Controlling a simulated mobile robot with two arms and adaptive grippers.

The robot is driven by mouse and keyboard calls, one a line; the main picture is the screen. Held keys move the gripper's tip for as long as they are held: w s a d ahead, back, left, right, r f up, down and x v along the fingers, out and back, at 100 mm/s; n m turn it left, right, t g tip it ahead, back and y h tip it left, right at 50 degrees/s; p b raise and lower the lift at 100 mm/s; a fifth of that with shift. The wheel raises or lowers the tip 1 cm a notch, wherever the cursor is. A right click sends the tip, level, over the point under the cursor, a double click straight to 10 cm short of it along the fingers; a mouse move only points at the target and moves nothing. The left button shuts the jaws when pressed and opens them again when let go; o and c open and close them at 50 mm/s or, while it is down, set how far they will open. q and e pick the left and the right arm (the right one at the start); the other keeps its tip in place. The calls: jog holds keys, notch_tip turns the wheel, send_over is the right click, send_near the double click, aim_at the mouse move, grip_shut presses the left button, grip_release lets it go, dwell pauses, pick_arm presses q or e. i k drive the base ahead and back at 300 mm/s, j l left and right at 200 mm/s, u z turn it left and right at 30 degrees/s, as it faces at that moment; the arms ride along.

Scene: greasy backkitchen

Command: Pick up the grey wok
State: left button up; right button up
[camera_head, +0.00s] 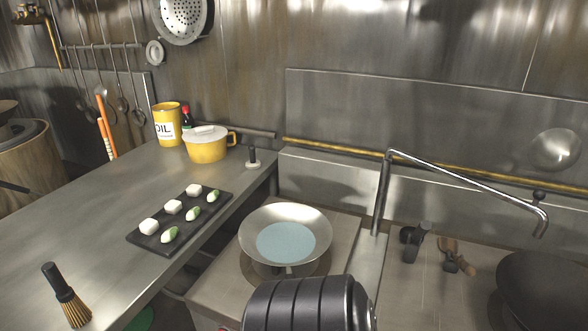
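The grey wok (253,218) sits on a round burner of the stove in the middle of the view, right of the steel counter. It is a wide, shallow metal pan with a pale blue area in its bottom. A black ribbed part, which looks like a link of mine, fills the bottom centre just in front of it and covers part of the stove. No handle of the wok can be made out. Neither of my grippers' fingers is in view.
A black tray (152,243) with several white and green pieces lies on the counter (80,214). A yellow pot (206,150) and yellow oil can (167,125) stand behind. A brush (66,296) is at front left. A tap (460,187) and dark wok (550,285) are at right.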

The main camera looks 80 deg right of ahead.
aim_at(288, 234)
jog(key=z, duration=2.5)
jog(key=u, duration=4.4)
jog(key=z, duration=4.15)
